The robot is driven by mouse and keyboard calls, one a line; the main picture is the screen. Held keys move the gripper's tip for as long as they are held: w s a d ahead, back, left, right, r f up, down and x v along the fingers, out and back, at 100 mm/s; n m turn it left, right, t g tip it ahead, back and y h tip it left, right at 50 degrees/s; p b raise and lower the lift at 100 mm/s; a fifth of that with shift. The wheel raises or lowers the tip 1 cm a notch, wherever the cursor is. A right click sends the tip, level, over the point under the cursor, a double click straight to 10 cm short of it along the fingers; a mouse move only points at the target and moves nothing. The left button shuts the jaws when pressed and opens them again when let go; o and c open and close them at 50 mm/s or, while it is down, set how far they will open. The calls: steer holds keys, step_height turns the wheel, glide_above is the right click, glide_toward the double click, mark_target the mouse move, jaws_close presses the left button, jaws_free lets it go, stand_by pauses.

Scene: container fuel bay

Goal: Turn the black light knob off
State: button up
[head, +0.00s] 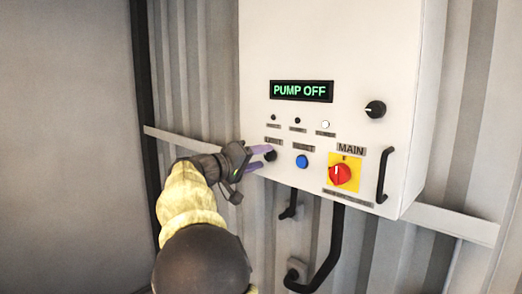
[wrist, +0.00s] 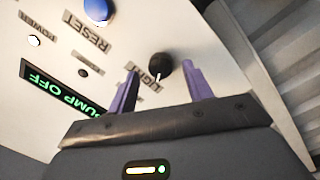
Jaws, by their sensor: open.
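The black light knob (head: 270,156) sits under the LIGHT label at the lower left of the white panel (head: 350,50). In the wrist view the knob (wrist: 160,64) shows a white pointer mark on its lower side. My gripper (head: 263,157) is open, its two purple fingers reaching the panel on either side of the knob in the head view. In the wrist view the fingertips of my gripper (wrist: 162,78) flank the knob with a gap on each side. I cannot tell how deep they reach around it.
A blue RESET button (head: 302,161) is right of the light knob. A red MAIN switch (head: 341,174) on a yellow plate and another black knob (head: 375,109) are further right. A green display (head: 301,91) reads PUMP OFF. A black handle (head: 383,176) projects at the right.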

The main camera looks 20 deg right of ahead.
steer(key=shift+w+d, duration=0.2)
steer(key=shift+d, duration=0.25)
steer(key=shift+s, duration=0.15)
steer(key=shift+c, duration=0.4)
steer(key=c, duration=0.9)
